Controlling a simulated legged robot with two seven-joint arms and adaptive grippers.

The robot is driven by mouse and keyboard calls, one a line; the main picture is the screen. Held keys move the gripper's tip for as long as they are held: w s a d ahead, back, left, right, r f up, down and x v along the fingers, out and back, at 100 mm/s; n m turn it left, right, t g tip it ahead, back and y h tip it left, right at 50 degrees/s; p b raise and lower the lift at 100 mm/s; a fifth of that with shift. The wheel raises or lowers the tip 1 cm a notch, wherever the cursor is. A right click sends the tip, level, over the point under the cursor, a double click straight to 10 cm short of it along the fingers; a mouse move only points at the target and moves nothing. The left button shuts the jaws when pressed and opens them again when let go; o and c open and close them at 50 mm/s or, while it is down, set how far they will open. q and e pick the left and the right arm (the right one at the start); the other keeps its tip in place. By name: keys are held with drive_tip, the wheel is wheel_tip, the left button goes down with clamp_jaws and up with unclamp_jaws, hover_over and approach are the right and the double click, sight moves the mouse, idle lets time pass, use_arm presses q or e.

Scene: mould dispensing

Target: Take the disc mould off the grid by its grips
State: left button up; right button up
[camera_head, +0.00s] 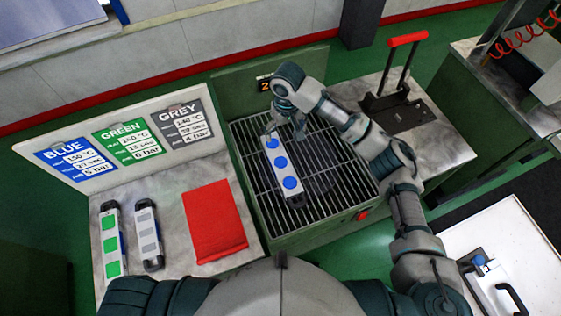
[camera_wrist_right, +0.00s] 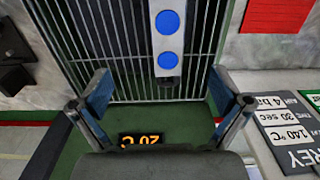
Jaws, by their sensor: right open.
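The disc mould (camera_head: 284,165) is a pale bar with several blue discs and black grips at its ends. It lies on the metal grid (camera_head: 248,150), lengthwise from the back toward me. My right gripper (camera_head: 285,126) is above its far end, open and empty. In the right wrist view, the mould (camera_wrist_right: 168,40) ends with its black grip between the widely spread fingers of the right gripper (camera_wrist_right: 164,97), and neither finger appears to touch it. My left gripper is not in view.
Blue, green and grey cards (camera_head: 127,138) stand behind. A black press with a red handle (camera_head: 398,100) stands right.

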hover_over(281, 162)
drive_tip(key=f, duration=1.1)
drive_tip(key=shift+w+a+f, duration=0.2)
drive_tip(key=shift+w+f, duration=0.05)
drive_tip(key=shift+w, duration=0.05)
drive_tip(key=shift+d+f, duration=0.35)
drive_tip(key=shift+f, duration=0.3)
drive_tip(key=f, duration=0.3)
drive_tip(key=shift+s+d+f, duration=0.1)
drive_tip(key=shift+s+f, duration=0.15)
drive_tip(key=shift+f, duration=0.45)
drive_tip(key=shift+a+f, duration=0.1)
drive_tip(key=shift+a, duration=0.4)
drive_tip(key=c, duration=0.8)
drive_tip(key=shift+d, duration=0.25)
drive_tip(key=c, duration=1.1)
drive_tip(key=shift+o, duration=0.2)
